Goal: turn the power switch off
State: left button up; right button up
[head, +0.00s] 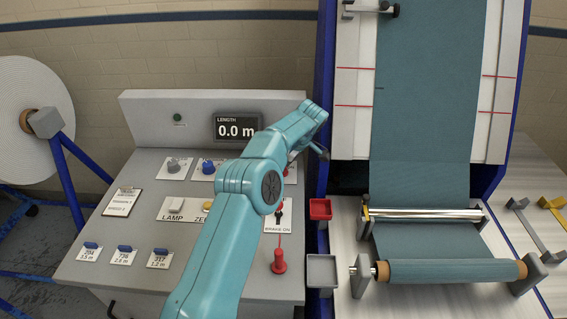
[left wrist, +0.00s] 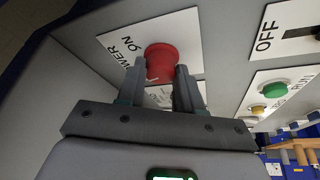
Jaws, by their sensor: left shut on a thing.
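The power switch (left wrist: 163,58) is a round red knob on a white plate lettered POWER and ON in the left wrist view. My left gripper (left wrist: 160,72) has one finger on each side of the knob and is shut on it. The lower part of the plate is hidden behind the fingers. In the head view my left arm reaches across the control panel (head: 145,235) and hides most of the switch and the fingers. My right gripper is in neither view.
Beside the knob are a plate with OFF lettering (left wrist: 266,42) and a green button (left wrist: 274,89). The panel holds a red brake lever (head: 279,262), a length display (head: 237,128) and several small knobs. A roll of teal fabric (head: 450,271) is at the right.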

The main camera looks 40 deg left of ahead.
pick_arm(q)
jog(key=o, duration=1)
jog(key=shift+o, duration=0.2)
jog(key=p+v, duration=0.5)
jog(key=v, duration=1.1)
jog(key=shift+r, duration=0.2)
jog(key=shift+a, duration=0.1)
